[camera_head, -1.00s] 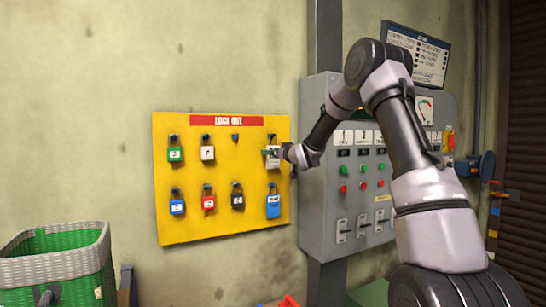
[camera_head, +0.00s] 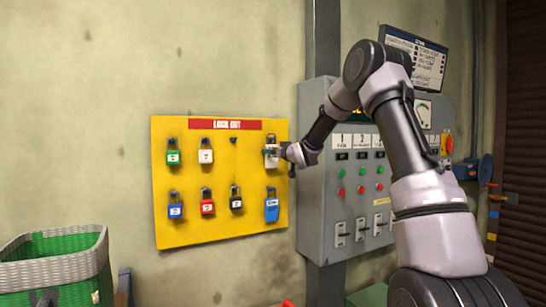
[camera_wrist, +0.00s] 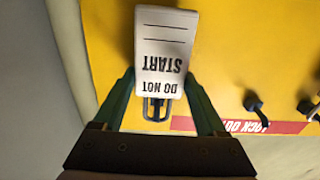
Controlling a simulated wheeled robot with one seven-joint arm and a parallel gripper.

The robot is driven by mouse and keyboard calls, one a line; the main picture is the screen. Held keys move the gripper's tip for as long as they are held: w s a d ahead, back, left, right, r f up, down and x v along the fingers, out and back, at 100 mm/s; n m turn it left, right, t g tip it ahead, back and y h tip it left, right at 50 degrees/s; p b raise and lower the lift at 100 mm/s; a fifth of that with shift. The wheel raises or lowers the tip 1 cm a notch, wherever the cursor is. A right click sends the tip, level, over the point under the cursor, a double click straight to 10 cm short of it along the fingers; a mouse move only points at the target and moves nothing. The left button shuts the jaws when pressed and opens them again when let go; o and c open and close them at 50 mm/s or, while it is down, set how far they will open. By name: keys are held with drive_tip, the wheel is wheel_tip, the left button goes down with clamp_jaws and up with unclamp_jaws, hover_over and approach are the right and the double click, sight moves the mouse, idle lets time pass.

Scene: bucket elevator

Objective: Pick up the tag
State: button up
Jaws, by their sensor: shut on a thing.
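The tag (camera_wrist: 164,50) is a white card reading "DO NOT START", upside down in the wrist view. It is by a dark metal loop or hook (camera_wrist: 155,108) at its lettered end. My gripper (camera_wrist: 163,82) has its green fingers on both sides of the tag, shut on it. In the head view the tag (camera_head: 271,159) is at the upper right of the yellow lockout board (camera_head: 220,232), with my gripper (camera_head: 277,153) at it. I cannot tell whether the tag still touches its hook.
Padlocks in several colours, such as a green one (camera_head: 172,158) and a red one (camera_head: 207,207), hang on the board. A grey control panel (camera_head: 318,225) stands close on the right. A green and white basket (camera_head: 60,258) is at the lower left.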

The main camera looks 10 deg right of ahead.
drive_tip(key=v, duration=1.7)
drive_tip(key=s+d+f+m+h, duration=0.1)
drive_tip(key=d+f+h, duration=0.1)
drive_tip(key=f, duration=1.5)
drive_tip(key=s+d+f+m+h, duration=0.2)
drive_tip(key=f+h, duration=0.1)
drive_tip(key=f, duration=1.4)
drive_tip(key=shift+s+d+f+m+t+h, duration=0.2)
drive_tip(key=shift+f+m+t+h, duration=0.1)
drive_tip(key=shift+t, duration=0.1)
